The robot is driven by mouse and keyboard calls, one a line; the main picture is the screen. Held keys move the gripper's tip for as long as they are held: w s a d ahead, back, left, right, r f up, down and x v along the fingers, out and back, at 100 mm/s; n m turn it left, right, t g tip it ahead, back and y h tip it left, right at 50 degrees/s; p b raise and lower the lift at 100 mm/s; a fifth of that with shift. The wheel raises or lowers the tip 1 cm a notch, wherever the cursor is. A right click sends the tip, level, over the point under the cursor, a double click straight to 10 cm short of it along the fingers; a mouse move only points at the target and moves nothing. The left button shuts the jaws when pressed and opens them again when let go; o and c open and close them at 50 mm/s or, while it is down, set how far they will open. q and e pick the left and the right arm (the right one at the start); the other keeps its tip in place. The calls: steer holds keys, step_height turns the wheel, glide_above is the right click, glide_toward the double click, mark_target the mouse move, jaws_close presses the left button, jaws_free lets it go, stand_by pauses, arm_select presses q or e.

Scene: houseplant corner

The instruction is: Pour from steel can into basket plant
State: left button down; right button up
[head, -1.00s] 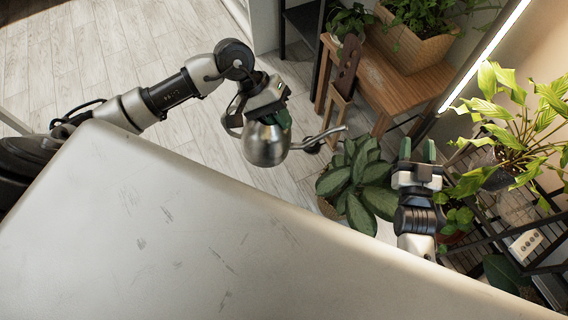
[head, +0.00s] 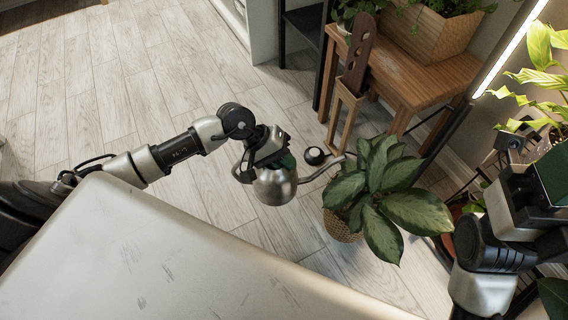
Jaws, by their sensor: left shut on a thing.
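The steel can (head: 274,188) has a round, shiny body and a thin curved spout (head: 322,169) pointing right. My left gripper (head: 272,152) is shut on the can at its upper side and holds it above the floor. The basket plant (head: 378,190) has broad dark green leaves in a woven basket (head: 340,227) on the floor, right of the can. The spout tip overlaps the plant's left leaves in the head view; I cannot tell whether they touch. No water shows. My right gripper (head: 532,162) is at the right edge, apart from the plant, with fingers spread and empty.
A wooden table (head: 400,75) with a planter box (head: 440,35) stands behind the plant. A shelf with leafy plants (head: 540,75) is at the right. The floor (head: 130,80) at left is clear.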

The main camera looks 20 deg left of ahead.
mark_target(309, 179)
arm_select(q)
steer(key=shift+y, duration=0.5)
steer(key=shift+w+d+f, duration=0.3)
steer(key=shift+d+f, duration=0.25)
steer(key=shift+d, duration=0.15)
steer(key=shift+w+d+f, duration=0.3)
steer(key=shift+d+f, duration=0.2)
steer(key=shift+d, duration=0.2)
steer(key=shift+w+d+f, duration=0.3)
steer(key=shift+d+f, duration=0.25)
steer(key=shift+d, duration=0.15)
steer(key=shift+r+g+p, duration=0.1)
steer(key=shift+g+p, duration=0.2)
steer(key=shift+p, duration=0.05)
steer(key=shift+y, duration=0.3)
steer(key=shift+y+p, duration=0.3)
steer(key=shift+d+g+y+p, duration=0.1)
steer(key=shift+g+y+p, duration=0.25)
steer(key=shift+y, duration=0.45)
steer(key=shift+w+d+g+y, duration=0.15)
steer(key=shift+g+y, duration=0.1)
steer(key=shift+y, duration=0.25)
